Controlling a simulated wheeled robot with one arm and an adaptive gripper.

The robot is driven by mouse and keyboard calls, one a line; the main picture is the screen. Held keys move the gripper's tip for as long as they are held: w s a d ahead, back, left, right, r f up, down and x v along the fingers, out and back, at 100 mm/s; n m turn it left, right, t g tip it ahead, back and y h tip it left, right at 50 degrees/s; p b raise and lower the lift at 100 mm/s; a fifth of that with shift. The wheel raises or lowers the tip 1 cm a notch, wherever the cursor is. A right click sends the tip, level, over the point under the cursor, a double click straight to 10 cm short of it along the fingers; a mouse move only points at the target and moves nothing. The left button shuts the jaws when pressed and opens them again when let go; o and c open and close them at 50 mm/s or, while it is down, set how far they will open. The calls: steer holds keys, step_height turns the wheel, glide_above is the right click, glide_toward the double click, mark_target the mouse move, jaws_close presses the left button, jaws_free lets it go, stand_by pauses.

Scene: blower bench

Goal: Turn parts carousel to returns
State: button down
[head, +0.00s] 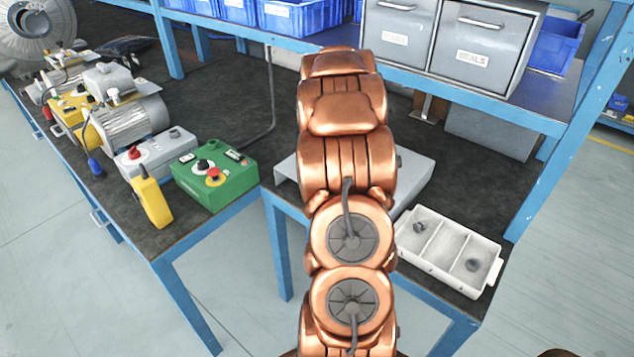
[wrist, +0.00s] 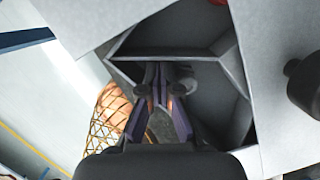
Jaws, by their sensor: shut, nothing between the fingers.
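In the head view, a light grey housing (head: 413,180) on the bench is mostly hidden behind my copper arm; I cannot tell for sure that it is the parts carousel. In the wrist view, a grey angular compartment (wrist: 228,72) with an open front surrounds the fingertips of my gripper (wrist: 160,98). The gripper is shut and empty, with its fingers close together inside the opening. I cannot tell whether it touches a wall. A dark round knob (wrist: 304,82) stands on the grey surface to the right. No returns label is readable. The head view hides my gripper behind the arm.
A white divided tray (head: 428,246) with small dark parts lies right of the arm. A green control box (head: 214,180), yellow meter (head: 151,201) and motors (head: 131,123) occupy the left bench. Grey drawers (head: 470,62), one marked SEALS, and blue bins (head: 290,17) stand on the shelf above.

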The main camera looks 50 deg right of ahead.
steer(key=shift+w+d+p, duration=0.3)
steer(key=shift+w+p, duration=0.15)
steer(key=shift+w, duration=0.1)
steer(key=shift+w+d+p, duration=0.25)
steer(key=shift+w+p, duration=0.15)
steer(key=shift+w, duration=0.1)
steer(key=shift+w+r, duration=0.1)
